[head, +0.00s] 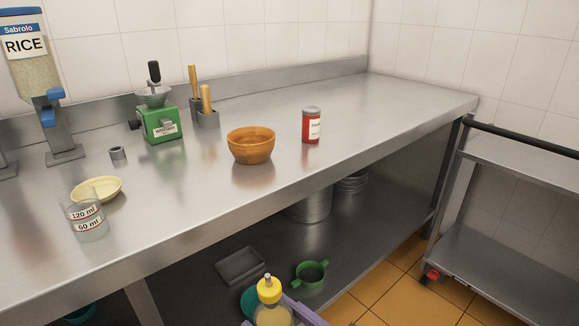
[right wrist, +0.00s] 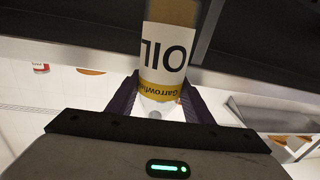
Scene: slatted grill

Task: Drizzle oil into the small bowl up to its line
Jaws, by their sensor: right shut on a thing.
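An oil bottle (head: 272,312) with a yellow cap shows at the bottom edge of the head view, below the counter's front edge. My right gripper (right wrist: 158,100) is shut on the bottle, whose OIL label (right wrist: 166,60) reads upside down in the right wrist view. A small pale yellow bowl (head: 100,187) stands on the counter at the left, partly behind a clear measuring cup (head: 85,222) marked 120 ml and 60 ml. A larger orange-brown bowl (head: 251,148) stands mid-counter. I cannot make out a line in either bowl. My left gripper is not in view.
The steel counter (head: 350,130) also bears a rice dispenser (head: 32,75), a green scale or grinder (head: 160,122), a utensil holder (head: 207,117) and a red tin (head: 312,126). The lower shelf holds a green strainer (head: 311,276) and a dark tray (head: 240,265). The counter's right end is clear.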

